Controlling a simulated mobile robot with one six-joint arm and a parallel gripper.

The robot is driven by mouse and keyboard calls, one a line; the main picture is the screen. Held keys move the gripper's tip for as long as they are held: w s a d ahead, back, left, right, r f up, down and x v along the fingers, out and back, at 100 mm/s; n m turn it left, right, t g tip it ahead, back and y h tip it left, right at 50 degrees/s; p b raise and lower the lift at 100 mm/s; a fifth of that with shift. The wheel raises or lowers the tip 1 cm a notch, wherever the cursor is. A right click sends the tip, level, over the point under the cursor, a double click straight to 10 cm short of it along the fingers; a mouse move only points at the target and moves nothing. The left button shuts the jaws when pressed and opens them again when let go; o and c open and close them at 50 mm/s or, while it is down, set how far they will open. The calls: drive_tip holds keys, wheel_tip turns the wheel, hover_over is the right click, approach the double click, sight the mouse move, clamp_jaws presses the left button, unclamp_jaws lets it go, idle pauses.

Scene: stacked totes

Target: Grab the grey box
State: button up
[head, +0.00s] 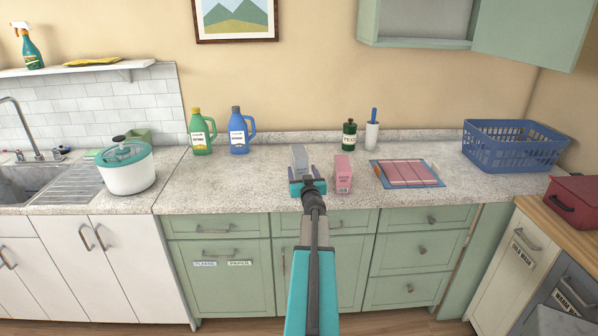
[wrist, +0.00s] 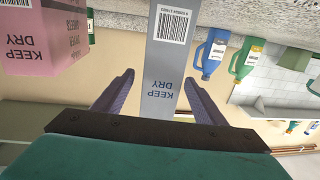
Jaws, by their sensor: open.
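The grey box (head: 299,157) stands upright on the speckled counter, in front of my gripper in the head view. In the wrist view the grey box (wrist: 167,62) shows a barcode and the words "KEEP DRY", upside down. My gripper (head: 307,174) is at the counter, its fingers apart. In the wrist view the purple fingers of my gripper (wrist: 158,85) lie on either side of the box's lower-pictured end, with gaps visible on both sides. The lower part of the box is partly hidden behind my gripper in the head view.
A pink box (head: 343,174) stands close to the right of my gripper. Green (head: 201,132) and blue (head: 239,132) jugs stand behind to the left. A dark green jar (head: 349,134), a white holder (head: 372,135), a pink-striped mat (head: 405,173) and a blue basket (head: 512,150) are to the right.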

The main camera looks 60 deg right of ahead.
drive_tip(key=shift+x, duration=2.05)
drive_tip(key=shift+f, duration=0.1)
drive_tip(key=shift+c, duration=0.2)
drive_tip(key=c, duration=1.5)
